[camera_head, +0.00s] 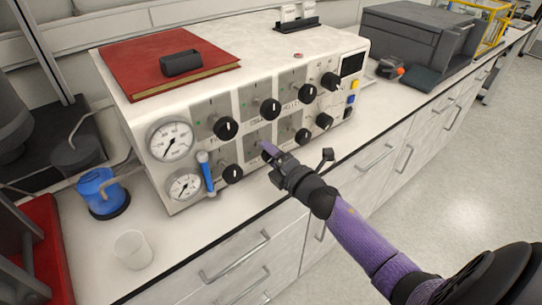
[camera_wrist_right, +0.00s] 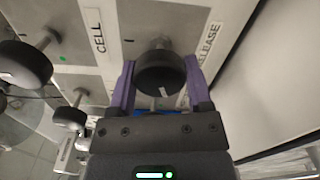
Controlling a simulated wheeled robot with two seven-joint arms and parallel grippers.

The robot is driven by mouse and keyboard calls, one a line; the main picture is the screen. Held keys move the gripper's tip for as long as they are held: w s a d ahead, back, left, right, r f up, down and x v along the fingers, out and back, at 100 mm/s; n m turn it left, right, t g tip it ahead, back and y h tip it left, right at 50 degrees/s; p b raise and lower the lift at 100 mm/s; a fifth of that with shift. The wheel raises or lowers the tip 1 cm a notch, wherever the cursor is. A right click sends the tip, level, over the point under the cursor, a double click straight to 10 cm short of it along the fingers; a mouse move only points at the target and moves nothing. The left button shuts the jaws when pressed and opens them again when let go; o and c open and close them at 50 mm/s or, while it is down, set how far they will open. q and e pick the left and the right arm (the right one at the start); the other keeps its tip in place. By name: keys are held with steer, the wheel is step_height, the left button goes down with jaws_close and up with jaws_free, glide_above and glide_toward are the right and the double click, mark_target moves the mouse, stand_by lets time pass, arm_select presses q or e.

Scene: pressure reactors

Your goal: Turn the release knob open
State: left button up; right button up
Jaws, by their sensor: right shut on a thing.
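The release knob (camera_wrist_right: 160,72) is a round black knob with a pale mark, beside a white label reading RELEASE (camera_wrist_right: 208,42) in the right wrist view. My right gripper (camera_wrist_right: 160,84) has its two purple fingers on either side of this knob and is shut on it. In the head view my right gripper (camera_head: 267,150) reaches the lower knob row of the white control panel (camera_head: 205,150), and it hides the held knob there. My left gripper is not in view.
Other black knobs sit close by, including one at lower left (camera_head: 232,173) and one at lower right (camera_head: 302,136). Two gauges (camera_head: 171,141) and a blue-handled valve (camera_head: 205,172) are at the panel's left. A clear beaker (camera_head: 132,250) stands on the counter.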

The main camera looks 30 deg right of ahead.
steer(key=shift+f+n, duration=0.15)
steer(key=shift+n, duration=0.75)
steer(key=o, duration=1.3)
steer(key=s, duration=0.6)
steer(key=s+p, duration=0.1)
steer(key=s, duration=0.3)
steer(key=shift+d, duration=0.4)
